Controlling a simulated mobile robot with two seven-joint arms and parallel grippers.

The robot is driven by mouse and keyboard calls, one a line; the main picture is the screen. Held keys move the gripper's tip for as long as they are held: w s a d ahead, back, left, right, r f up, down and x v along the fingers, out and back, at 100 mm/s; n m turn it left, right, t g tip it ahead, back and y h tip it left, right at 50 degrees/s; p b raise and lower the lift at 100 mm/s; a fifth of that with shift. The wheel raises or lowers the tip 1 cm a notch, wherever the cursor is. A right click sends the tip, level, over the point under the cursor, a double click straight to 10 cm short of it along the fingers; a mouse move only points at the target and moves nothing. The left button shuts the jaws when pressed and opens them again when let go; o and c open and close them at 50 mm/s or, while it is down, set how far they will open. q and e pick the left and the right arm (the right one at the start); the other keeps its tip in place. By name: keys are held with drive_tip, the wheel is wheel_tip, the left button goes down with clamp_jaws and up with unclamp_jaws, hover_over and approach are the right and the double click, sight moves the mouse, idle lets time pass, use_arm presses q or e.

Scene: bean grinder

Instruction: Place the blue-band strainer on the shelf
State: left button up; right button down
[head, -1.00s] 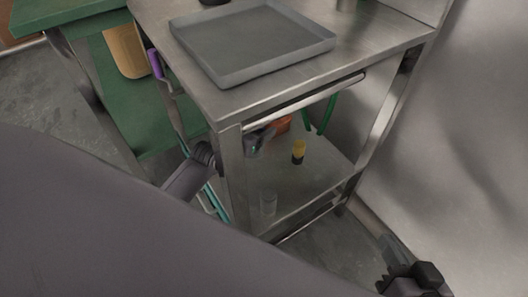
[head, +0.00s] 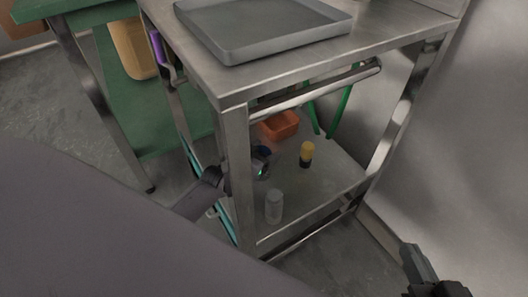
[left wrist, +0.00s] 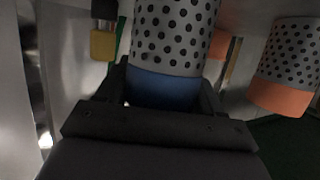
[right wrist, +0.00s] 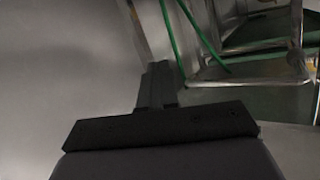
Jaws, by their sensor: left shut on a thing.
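The blue-band strainer (left wrist: 178,35), perforated grey metal with a blue band (left wrist: 160,88), is between the fingers of my left gripper (left wrist: 163,100) in the left wrist view. That gripper is shut on it at the band. In the head view, my left gripper (head: 262,168) is behind the near leg, over the lower shelf (head: 325,183) of the steel table; a bit of blue shows there and most of the strainer is hidden. I cannot tell whether the strainer touches the shelf. My right gripper (head: 415,262) is low at the right, shut and empty.
An orange-band strainer (left wrist: 285,70) shows close by in the left wrist view. A grey tray (head: 265,35) is on top. The table leg (head: 236,165) stands near my left arm.

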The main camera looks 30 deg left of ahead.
use_arm(q)
drive_tip(key=shift+f, duration=0.15)
drive_tip(key=o, duration=1.1)
drive_tip(key=shift+s+r, duration=0.1)
drive_tip(key=shift+r, duration=0.15)
drive_tip(key=shift+p+v, duration=2.75)
drive_tip(key=shift+v, duration=3.15)
use_arm(e)
drive_tip(key=shift+w+a+r+m+g, duration=0.1)
drive_tip(key=shift+a+r+m+g, duration=0.25)
drive_tip(key=shift+g, duration=0.35)
use_arm(q)
drive_tip(key=shift+f, duration=0.1)
